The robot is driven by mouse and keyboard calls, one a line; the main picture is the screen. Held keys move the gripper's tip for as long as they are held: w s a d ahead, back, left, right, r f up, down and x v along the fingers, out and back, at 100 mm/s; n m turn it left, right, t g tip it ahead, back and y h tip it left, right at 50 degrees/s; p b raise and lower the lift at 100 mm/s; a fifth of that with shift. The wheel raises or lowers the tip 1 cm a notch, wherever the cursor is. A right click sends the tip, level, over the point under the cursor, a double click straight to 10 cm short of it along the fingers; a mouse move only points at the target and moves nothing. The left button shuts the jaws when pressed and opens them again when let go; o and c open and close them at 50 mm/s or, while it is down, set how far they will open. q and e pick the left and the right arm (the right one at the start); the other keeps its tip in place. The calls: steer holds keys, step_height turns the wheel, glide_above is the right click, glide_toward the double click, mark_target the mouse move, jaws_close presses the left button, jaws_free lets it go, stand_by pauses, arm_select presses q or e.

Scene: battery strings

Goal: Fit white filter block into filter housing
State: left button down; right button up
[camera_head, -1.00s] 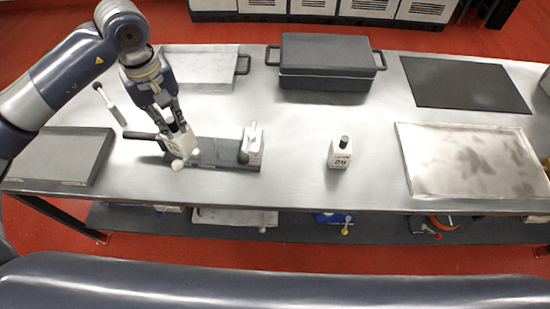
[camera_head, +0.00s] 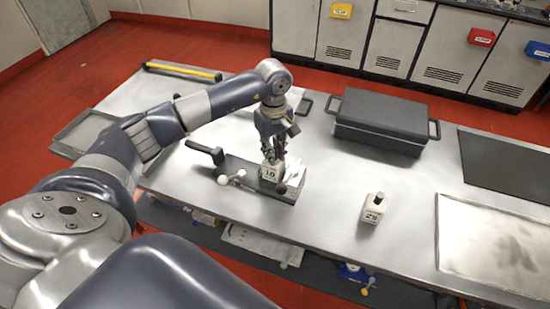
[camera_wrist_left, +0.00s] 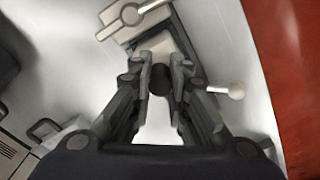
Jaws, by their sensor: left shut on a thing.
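My left gripper (camera_head: 275,153) is shut on a white filter block (camera_head: 271,172) with a printed label. The block is upright at the right part of the dark filter housing (camera_head: 238,176), close beside the housing's white end piece (camera_head: 294,176). I cannot tell whether it is seated or just above the base. In the left wrist view the fingers (camera_wrist_left: 160,75) close around a dark knob, with the pale block (camera_wrist_left: 166,46) beyond. My right gripper is not in view.
A dark lidded box (camera_head: 382,122), a black mat (camera_head: 505,165) and a metal tray (camera_head: 490,245) lie further right.

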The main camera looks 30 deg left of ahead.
mark_target(277, 171)
arm_select(q)
step_height(277, 171, down, 3)
steer(key=shift+d+f+p, duration=0.1)
steer(key=shift+p, duration=0.4)
steer(key=shift+f, duration=0.1)
steer(key=shift+f+b, duration=0.15)
steer(key=shift+b, duration=0.15)
steer(key=c, duration=1.5)
jaws_free()
steer(key=shift+c, duration=0.2)
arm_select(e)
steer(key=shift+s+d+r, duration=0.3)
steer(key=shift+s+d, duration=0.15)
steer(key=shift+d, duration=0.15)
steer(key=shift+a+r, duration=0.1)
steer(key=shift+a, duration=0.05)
